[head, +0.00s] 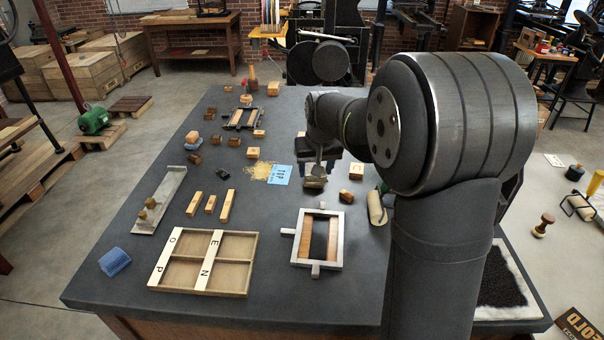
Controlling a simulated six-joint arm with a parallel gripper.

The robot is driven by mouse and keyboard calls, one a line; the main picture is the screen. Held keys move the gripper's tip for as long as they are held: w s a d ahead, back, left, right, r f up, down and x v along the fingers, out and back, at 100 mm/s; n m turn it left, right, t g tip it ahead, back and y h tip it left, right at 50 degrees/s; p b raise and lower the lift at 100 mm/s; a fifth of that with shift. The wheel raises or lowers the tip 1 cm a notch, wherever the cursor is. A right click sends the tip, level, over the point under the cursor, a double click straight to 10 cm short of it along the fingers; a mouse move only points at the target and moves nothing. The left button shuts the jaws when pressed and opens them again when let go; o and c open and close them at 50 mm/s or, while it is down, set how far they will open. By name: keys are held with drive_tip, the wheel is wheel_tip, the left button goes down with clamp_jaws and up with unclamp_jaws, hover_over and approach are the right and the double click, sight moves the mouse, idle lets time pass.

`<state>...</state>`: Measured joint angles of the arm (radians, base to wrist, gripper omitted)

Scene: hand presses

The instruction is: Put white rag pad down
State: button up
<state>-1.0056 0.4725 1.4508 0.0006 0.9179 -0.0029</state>
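My gripper (318,168) is over the middle of the dark table, pointing down. No other clearly white rag pad shows. A blue folded pad (115,262) lies at the table's front left.
A divided wooden tray (252,263) and a grey frame (297,238) stand in front. A blue card (280,174) and yellow crumbs lie left of my gripper. A wooden block (356,171) and a pale roller (377,208) are to the right.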

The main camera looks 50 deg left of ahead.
drive_tip(key=shift+w+d+r, duration=0.3)
drive_tip(key=shift+d, duration=0.15)
wheel_tip(320, 180, up, 18)
drive_tip(key=w+d+m+h, duration=0.1)
drive_tip(key=w+d+m, duration=0.2)
drive_tip(key=w+d, duration=0.6)
drive_tip(key=w+d+m+t, duration=0.1)
drive_tip(key=w+d+m, duration=0.3)
drive_tip(key=d, duration=0.9)
drive_tip(key=w+d+m+h, duration=0.1)
drive_tip(key=w+d+m, duration=0.1)
drive_tip(key=w+d, duration=0.75)
drive_tip(key=s+d+m+h, duration=0.2)
drive_tip(key=d+m, duration=0.4)
drive_tip(key=d, duration=2.1)
drive_tip(key=s+d+m+h, duration=0.1)
drive_tip(key=s+d+m, duration=0.3)
drive_tip(key=d, duration=0.7)
drive_tip(key=s+d+m, duration=0.2)
drive_tip(key=s+d, duration=0.5)
drive_tip(key=d, duration=0.3)
drive_tip(key=f, duration=3.8)
drive_tip(key=shift+w+d+f, duration=0.1)
drive_tip(key=shift+d+f, duration=0.15)
drive_tip(key=shift+f, duration=0.15)
